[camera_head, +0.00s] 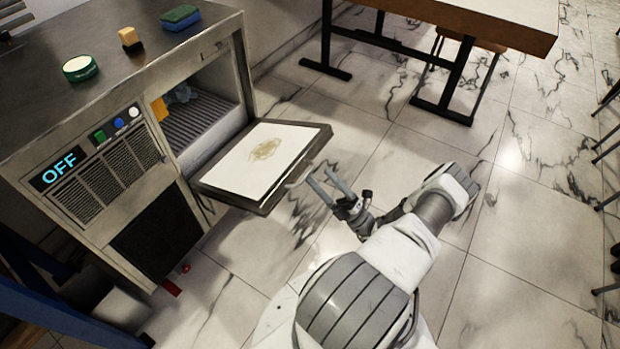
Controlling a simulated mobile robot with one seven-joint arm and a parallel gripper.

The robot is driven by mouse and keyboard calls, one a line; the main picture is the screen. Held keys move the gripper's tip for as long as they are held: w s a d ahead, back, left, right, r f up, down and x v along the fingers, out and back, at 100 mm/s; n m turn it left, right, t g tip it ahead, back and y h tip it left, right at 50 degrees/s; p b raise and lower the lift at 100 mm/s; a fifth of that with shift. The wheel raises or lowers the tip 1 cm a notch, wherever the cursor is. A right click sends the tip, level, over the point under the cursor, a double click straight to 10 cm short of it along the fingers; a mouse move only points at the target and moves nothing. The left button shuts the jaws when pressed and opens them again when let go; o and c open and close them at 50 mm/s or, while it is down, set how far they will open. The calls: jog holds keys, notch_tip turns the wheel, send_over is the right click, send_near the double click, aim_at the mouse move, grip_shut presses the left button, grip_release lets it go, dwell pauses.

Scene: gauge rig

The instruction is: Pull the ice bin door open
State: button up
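The ice bin door (225,177) is folded down and out from the front of the steel machine (60,112), lying roughly flat. Its pale inner panel faces up and has a brownish stain (265,149). The bin opening (203,112) behind it is exposed, with a ribbed floor inside. My gripper (320,180) is just beyond the door's outer right edge, its two fingers spread apart with nothing seen between them. I cannot tell whether a finger touches the door's edge.
The display reads OFF.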

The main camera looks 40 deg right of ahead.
jog(key=shift+t, duration=0.4)
jog(key=s+d+r, duration=0.1)
jog(key=s, duration=0.1)
jog(key=s+d+r, duration=0.1)
jog(key=s+r, duration=0.1)
jog(key=s+d+r+p, duration=0.1)
jog(key=shift+s+d+r, duration=0.15)
jog(key=shift+s+d, duration=0.2)
jog(key=shift+s, duration=0.05)
jog(key=c, duration=0.5)
jog(key=shift+s+d+r, duration=0.25)
jog(key=shift+s+r, duration=0.05)
jog(key=shift+s, duration=0.3)
jog(key=shift+c, duration=0.2)
